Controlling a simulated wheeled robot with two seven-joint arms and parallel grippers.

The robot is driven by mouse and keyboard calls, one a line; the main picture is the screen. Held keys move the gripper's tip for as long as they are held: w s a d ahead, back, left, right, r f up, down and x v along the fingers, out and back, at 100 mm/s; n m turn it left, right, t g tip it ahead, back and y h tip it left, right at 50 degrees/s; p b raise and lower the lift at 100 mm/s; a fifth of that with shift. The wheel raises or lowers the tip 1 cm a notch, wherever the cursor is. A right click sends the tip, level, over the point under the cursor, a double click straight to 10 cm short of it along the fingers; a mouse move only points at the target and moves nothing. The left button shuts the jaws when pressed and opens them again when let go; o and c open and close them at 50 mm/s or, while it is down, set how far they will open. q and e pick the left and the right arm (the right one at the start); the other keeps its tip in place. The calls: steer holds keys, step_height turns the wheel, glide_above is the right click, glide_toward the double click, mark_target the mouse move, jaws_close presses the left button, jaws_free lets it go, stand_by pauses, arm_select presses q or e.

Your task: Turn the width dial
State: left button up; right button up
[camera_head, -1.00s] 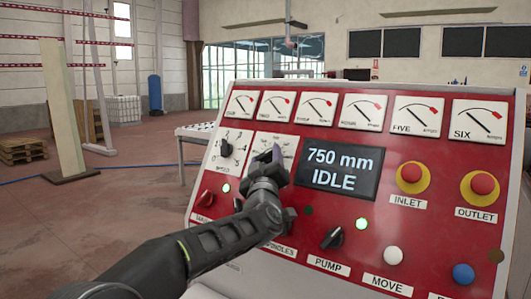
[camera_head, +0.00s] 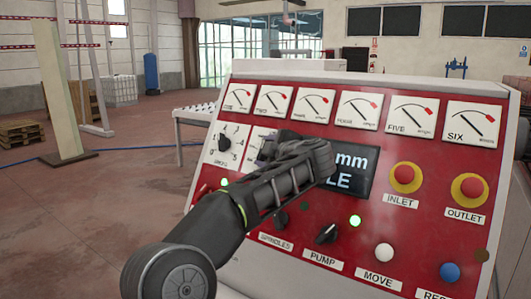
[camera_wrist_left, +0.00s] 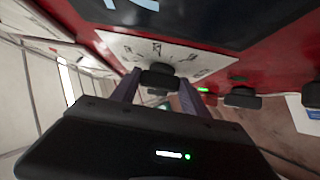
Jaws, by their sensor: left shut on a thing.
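The width dial's black knob (camera_wrist_left: 158,78) sits on a white scale plate (camera_wrist_left: 115,43) in the left wrist view. My left gripper (camera_wrist_left: 157,92) has one finger on each side of the knob and is shut on it. In the head view my left gripper (camera_head: 264,147) reaches the red panel (camera_head: 300,205) and hides the knob and most of its plate. The display (camera_head: 357,170) is partly covered by my wrist; only "mm" and "LE" show. My right gripper is not in view.
The speed dial (camera_head: 224,143) is left of my gripper. Several gauges line the top. The INLET (camera_head: 403,178) and OUTLET (camera_head: 472,188) buttons are at right. The pump switch (camera_head: 327,233), white button (camera_head: 383,252) and blue button (camera_head: 450,271) are below.

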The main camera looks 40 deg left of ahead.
arm_select(q)
steer(key=shift+n+g, duration=0.4)
steer(key=shift+n, duration=0.1)
steer(key=o, duration=1.4)
steer(key=shift+s+d+r, duration=0.1)
steer(key=shift+s+d, duration=0.1)
steer(key=shift+d, duration=0.1)
steer(key=b+v, duration=0.2)
steer(key=v, duration=0.5)
steer(key=shift+r, duration=0.15)
